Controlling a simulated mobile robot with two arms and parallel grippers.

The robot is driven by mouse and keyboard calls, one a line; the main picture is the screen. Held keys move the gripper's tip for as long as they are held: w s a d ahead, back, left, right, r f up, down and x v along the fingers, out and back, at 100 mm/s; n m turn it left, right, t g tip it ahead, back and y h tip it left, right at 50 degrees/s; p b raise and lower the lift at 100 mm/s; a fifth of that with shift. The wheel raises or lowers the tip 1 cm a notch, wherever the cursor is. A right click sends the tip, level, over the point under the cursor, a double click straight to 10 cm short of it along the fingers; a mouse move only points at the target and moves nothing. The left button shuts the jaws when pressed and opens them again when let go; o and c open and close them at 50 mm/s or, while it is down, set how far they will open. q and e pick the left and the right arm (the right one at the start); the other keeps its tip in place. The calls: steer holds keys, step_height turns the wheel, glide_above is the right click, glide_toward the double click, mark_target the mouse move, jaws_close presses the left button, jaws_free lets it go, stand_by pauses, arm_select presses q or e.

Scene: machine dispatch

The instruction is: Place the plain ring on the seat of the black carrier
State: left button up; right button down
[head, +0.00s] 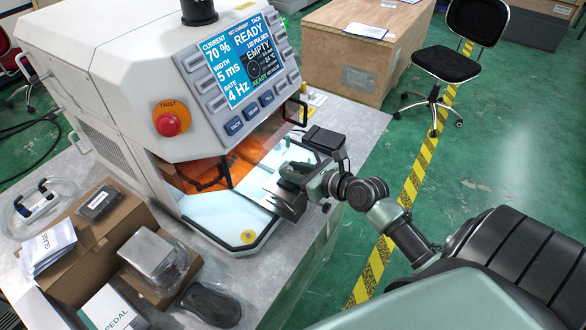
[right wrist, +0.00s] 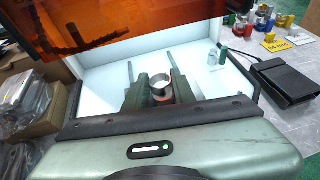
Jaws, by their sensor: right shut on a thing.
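My right gripper (right wrist: 160,92) is shut on a short, silver, open-topped ring (right wrist: 162,83), held between its two dark fingers in the right wrist view. A reddish patch shows just below the ring. In the head view my right gripper (head: 287,193) is at the open front of the white machine, over its lit chamber floor; the ring cannot be made out there. I cannot pick out the black carrier for certain in either view. My left gripper is not in view.
The machine's orange shield (head: 258,143) hangs above the chamber. In the right wrist view, a black pedal (right wrist: 285,82), a yellow sign (right wrist: 275,42) and several small coloured items (right wrist: 262,22) lie to the right. Cardboard boxes (head: 107,230) and a black mouse-like item (head: 211,304) stand at left.

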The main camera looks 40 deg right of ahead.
steer(key=shift+s+a+f, duration=0.1)
steer(key=shift+s+f, duration=0.05)
steer(key=shift+f, duration=0.6)
steer(key=c, duration=1.2)
jaws_free()
steer(key=shift+o, duration=0.2)
steer(key=shift+a, duration=0.1)
steer(key=shift+r, duration=0.15)
steer(key=shift+r, duration=0.3)
steer(key=shift+s+d+r, duration=0.2)
steer(key=shift+d+r, duration=0.05)
steer(key=shift+r, duration=0.05)
steer(key=b+v, duration=0.1)
steer(key=v, duration=1)
steer(key=shift+r, duration=0.35)
